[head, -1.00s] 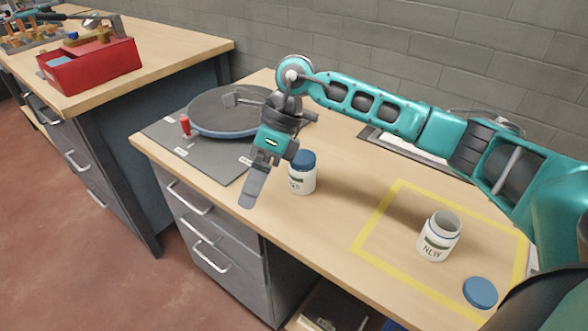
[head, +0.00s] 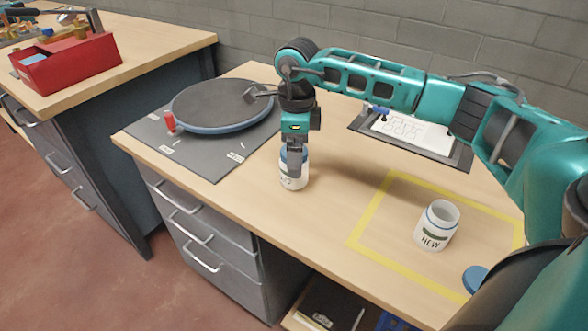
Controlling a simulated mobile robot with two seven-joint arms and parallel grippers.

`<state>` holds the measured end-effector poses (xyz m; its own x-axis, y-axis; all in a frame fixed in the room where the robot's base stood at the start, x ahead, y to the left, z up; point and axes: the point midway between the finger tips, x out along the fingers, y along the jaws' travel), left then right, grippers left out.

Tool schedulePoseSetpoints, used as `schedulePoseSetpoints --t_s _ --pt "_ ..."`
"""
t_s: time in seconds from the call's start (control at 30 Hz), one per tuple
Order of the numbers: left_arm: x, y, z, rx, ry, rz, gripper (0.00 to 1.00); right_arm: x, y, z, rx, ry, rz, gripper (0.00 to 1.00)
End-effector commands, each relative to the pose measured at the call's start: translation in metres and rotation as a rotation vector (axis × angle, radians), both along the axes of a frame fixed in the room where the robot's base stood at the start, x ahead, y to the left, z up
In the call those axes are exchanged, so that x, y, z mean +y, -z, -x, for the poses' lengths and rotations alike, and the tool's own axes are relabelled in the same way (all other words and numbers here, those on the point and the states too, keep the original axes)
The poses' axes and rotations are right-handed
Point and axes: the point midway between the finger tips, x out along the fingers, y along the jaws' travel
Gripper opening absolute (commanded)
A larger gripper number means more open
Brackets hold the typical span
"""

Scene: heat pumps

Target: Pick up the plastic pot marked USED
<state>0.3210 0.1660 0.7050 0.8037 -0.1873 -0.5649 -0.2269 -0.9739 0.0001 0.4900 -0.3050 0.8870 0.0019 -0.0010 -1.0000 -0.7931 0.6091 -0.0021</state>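A white plastic pot (head: 287,182) with a blue lid stands upright on the wooden bench. Its label is partly covered by a finger and I cannot read it fully. My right gripper (head: 295,165) points down at this pot, with one finger in front of the lid and upper body. The other finger is hidden, so I cannot tell whether the grip is closed. A second white pot (head: 433,232), marked NEW, stands open inside the yellow outline. My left gripper is not in view.
A blue lid (head: 475,278) lies near the NEW pot. A dark round turntable (head: 222,104) sits on a grey mat with a red-handled part (head: 170,123). A clipboard (head: 410,133) lies behind my arm. A red bin (head: 66,66) is on the other bench.

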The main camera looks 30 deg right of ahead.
Motion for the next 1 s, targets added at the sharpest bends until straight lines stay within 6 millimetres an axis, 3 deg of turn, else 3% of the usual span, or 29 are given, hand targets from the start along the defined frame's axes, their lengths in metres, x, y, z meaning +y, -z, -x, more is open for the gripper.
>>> schedulePoseSetpoints --t_s 0.3,0.57,1.0 --pt "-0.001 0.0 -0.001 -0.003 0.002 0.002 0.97 0.004 0.044 0.002 0.004 -0.001 -0.001 0.93" --pt "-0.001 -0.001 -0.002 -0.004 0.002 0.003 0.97 0.004 0.047 0.002 0.002 -0.001 -0.001 0.93" --pt "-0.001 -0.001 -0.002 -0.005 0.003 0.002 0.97 0.004 0.046 0.002 0.002 0.0 -0.001 0.52"
